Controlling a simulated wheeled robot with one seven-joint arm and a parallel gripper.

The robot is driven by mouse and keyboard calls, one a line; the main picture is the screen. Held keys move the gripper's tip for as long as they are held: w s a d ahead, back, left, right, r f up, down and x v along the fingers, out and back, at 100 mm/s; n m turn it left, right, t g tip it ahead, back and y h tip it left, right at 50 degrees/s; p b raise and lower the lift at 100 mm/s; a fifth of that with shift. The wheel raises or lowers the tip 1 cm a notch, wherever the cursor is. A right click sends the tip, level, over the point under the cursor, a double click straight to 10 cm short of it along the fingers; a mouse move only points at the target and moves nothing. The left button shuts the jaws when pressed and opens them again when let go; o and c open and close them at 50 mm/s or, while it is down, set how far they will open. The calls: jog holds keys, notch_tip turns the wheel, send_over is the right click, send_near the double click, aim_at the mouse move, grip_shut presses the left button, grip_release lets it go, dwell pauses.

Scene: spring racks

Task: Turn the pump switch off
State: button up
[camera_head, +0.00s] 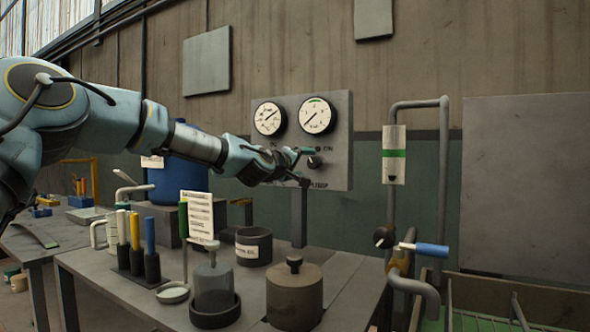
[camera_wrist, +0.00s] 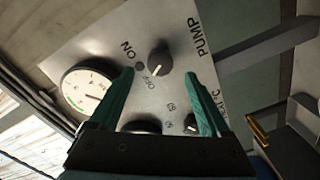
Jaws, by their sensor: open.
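The pump switch (camera_wrist: 159,56) is a round black knob with a white pointer line on a grey panel (camera_wrist: 185,25). The panel is lettered PUMP, ON and OFF. The pointer line slants down and left, with its end near the OFF lettering. My gripper (camera_wrist: 161,68) is open, its two green fingers either side of the knob, with gaps visible on both sides. In the head view, my gripper (camera_head: 300,167) is just left of the knob (camera_head: 314,162), in front of the panel (camera_head: 342,140). Whether the fingertips reach the knob's depth is unclear.
Two gauges (camera_head: 268,118) (camera_head: 317,116) sit above the switch. Smaller knobs (camera_wrist: 191,122) show lower on the panel in the wrist view. Below stands a table with a dark canister (camera_head: 295,297), a pot (camera_head: 253,247) and a sign (camera_head: 198,215). Pipes with a blue-handled valve (camera_head: 430,249) stand right.

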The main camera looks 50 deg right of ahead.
jog(key=b+v, duration=0.1)
jog(key=v, duration=0.5)
jog(key=shift+a, duration=0.4)
jog(key=shift+s, duration=0.15)
